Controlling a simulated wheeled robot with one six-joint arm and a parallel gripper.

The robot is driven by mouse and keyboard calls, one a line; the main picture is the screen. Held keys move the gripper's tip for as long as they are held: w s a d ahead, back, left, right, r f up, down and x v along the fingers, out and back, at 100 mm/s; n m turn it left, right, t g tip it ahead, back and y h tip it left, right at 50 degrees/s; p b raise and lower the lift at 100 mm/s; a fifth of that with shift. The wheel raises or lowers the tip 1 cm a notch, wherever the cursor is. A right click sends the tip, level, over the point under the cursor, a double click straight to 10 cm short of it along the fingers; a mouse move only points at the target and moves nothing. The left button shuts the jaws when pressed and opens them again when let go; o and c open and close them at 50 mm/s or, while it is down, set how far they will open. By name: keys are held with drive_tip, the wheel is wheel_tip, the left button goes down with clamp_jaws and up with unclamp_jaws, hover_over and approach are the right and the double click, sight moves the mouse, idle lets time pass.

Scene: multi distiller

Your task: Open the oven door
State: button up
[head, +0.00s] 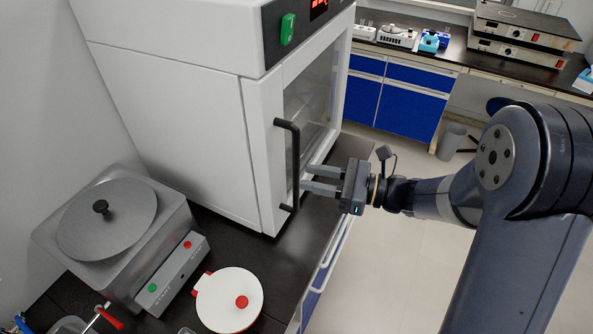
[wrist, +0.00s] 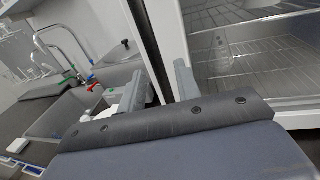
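The white oven (head: 180,130) stands on the dark counter with its glass-windowed door (head: 308,100) facing right. The door looks closed against the body. A black vertical bar handle (head: 294,150) is on the door's near edge. My gripper (head: 306,178) is at the lower part of the handle, its two fingers apart and pointing at it. In the wrist view the dark handle bar (wrist: 142,35) runs down between the fingers of my gripper (wrist: 162,85). I cannot tell whether either finger touches the bar. Wire racks and a glass flask (wrist: 221,45) show inside the oven.
A grey hotplate device (head: 110,220) with red and green buttons and a white lidded pot (head: 229,300) with a red knob stand on the counter left of my gripper. The floor (head: 400,270) right of the counter is open. Blue cabinets (head: 405,100) stand behind.

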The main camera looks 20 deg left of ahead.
drive_tip(key=shift+s+a+p, duration=0.2)
drive_tip(key=shift+a, duration=0.9)
drive_tip(key=shift+s+a+p, duration=0.15)
drive_tip(key=shift+a+p, duration=0.05)
drive_tip(key=shift+a, duration=0.85)
clamp_jaws()
